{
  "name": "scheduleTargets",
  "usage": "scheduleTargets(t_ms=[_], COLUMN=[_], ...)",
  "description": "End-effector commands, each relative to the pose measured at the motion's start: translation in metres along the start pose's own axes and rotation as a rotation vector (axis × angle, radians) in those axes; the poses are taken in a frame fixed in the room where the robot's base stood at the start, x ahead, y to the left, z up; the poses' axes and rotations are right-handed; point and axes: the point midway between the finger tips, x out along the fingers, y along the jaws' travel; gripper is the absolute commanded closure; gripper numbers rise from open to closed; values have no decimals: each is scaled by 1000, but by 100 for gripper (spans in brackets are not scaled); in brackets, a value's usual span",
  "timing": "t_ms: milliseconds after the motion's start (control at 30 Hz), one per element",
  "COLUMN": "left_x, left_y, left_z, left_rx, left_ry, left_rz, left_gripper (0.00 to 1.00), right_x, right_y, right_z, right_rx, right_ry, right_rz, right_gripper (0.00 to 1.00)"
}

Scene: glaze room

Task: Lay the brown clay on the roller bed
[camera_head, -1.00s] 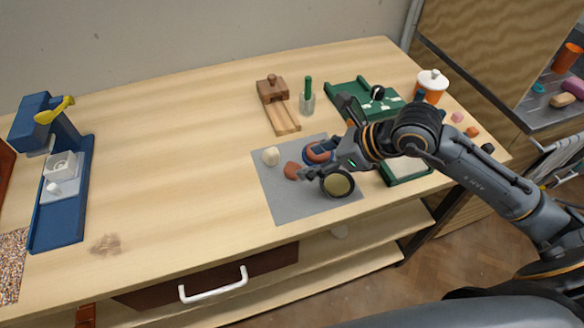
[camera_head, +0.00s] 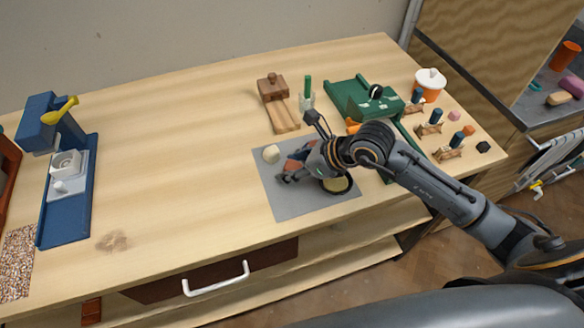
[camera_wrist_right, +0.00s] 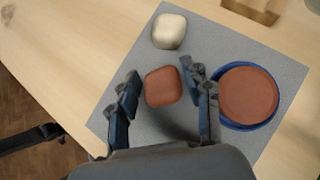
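A reddish-brown clay lump (camera_wrist_right: 162,87) lies on the grey mat (camera_wrist_right: 225,45), and part of it shows in the head view (camera_head: 292,165). My right gripper (camera_wrist_right: 160,82) is open over the mat, its fingers on either side of the lump. The right finger is very close to it; I cannot tell whether it touches. A green bed with a black wheel (camera_head: 350,95), apparently the roller bed, stands at the back right, partly hidden by my right arm.
A cream lump (camera_wrist_right: 169,31) lies on the mat beside the clay. A blue dish (camera_wrist_right: 232,123) holding a reddish-brown disc (camera_wrist_right: 248,94) is close right of my gripper. A wooden block with rails (camera_head: 272,88) and small wooden stands (camera_head: 430,129) stand nearby. The table's left middle is clear.

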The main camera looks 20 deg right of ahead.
Motion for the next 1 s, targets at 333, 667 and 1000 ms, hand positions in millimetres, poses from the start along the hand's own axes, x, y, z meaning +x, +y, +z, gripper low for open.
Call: scheduleTargets(t_ms=[333, 667, 1000], left_x=[0, 6, 21], left_y=[0, 0, 0], left_z=[0, 1, 2], left_rx=[0, -1, -1], left_ry=[0, 0, 0], left_rz=[0, 0, 0], left_gripper=[60, 60, 60], right_x=[0, -8, -63], right_y=[0, 0, 31], right_z=[0, 8, 39], right_rx=[0, -2, -8], right_ry=[0, -3, -5], right_rz=[0, -1, -2], right_gripper=[100, 100, 100])
